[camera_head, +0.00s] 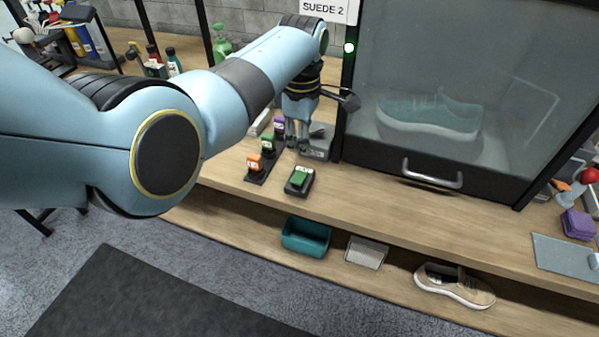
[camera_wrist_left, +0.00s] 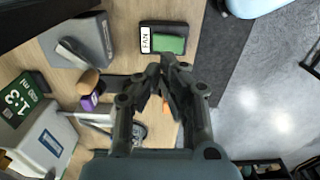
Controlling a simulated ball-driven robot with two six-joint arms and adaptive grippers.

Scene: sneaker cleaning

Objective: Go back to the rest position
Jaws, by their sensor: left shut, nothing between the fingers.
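My left gripper (camera_head: 300,142) is shut and empty in the head view, above the wooden bench beside the glass-fronted cabinet. In the left wrist view its two fingers (camera_wrist_left: 168,62) meet near the picture's middle with nothing between them. A green switch in a black holder marked FAN (camera_wrist_left: 165,40) lies beyond the fingertips; it also shows in the head view (camera_head: 300,180), below the gripper. A dark rack with orange (camera_head: 255,163), green and purple pieces stands left of the gripper. My right gripper is in neither view.
A teal bin (camera_head: 306,237), a pale tray (camera_head: 367,253) and another shoe (camera_head: 455,286) sit on the lower shelf. The bench front (camera_head: 400,215) is clear.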

